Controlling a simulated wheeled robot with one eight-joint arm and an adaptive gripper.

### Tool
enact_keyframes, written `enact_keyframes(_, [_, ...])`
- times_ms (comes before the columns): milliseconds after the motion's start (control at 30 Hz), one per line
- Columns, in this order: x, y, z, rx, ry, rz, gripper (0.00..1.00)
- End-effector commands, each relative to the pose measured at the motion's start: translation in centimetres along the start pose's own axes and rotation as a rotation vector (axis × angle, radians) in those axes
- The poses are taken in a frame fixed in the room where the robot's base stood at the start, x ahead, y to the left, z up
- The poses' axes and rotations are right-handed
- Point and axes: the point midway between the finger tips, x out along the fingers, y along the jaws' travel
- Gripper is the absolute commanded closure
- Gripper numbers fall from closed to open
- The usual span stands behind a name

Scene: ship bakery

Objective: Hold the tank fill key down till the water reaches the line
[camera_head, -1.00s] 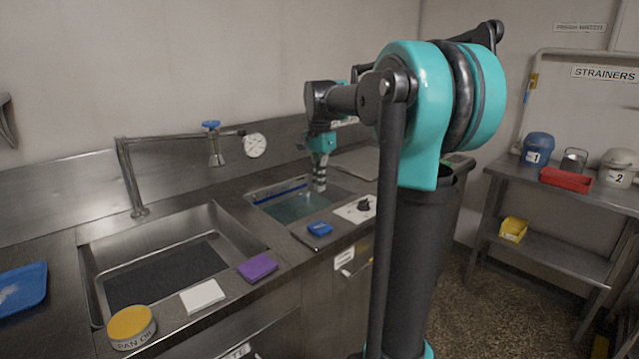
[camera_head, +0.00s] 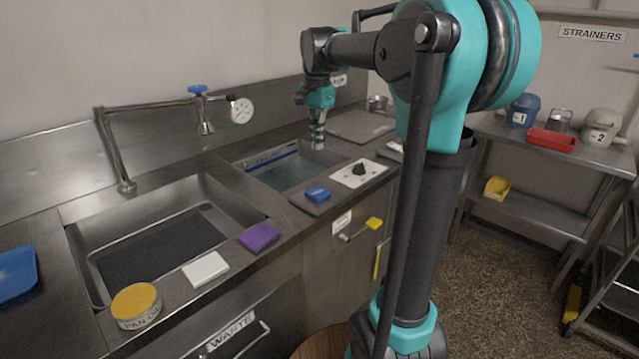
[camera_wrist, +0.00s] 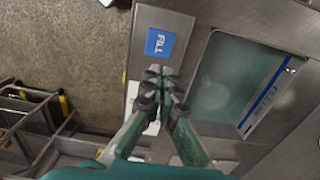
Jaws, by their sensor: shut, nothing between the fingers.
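The tank fill key (camera_head: 317,194) is a blue block on the counter in front of the tank. In the wrist view the key (camera_wrist: 160,43) reads FILL and lies just beyond my fingertips, with no contact visible. The tank (camera_head: 240,164) is a sunken basin holding greenish water (camera_head: 288,176). A blue and white marked strip (camera_head: 272,157) runs along its back wall; I cannot tell exactly how the water stands against the line. My gripper (camera_head: 317,146) is shut and empty, pointing down, above the tank's right side in the head view. It also shows in the wrist view (camera_wrist: 161,73).
A white plate with a black knob (camera_head: 359,171) sits right of the key. A deep sink (camera_head: 80,238), purple sponge (camera_head: 259,237), white block (camera_head: 205,269) and pan oil tin (camera_head: 136,306) are left.

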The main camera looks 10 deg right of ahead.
Motion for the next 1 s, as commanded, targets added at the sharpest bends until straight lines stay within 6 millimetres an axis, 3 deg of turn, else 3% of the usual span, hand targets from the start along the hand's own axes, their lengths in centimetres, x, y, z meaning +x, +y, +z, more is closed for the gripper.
enact_keyframes(267, [1.8,0.0,0.0,0.001,0.000,0.000,1.00])
enact_keyframes(700, [10.1,0.0,0.0,0.001,0.000,0.000,1.00])
enact_keyframes(1000, [13.6,0.0,0.0,0.001,0.000,0.000,1.00])
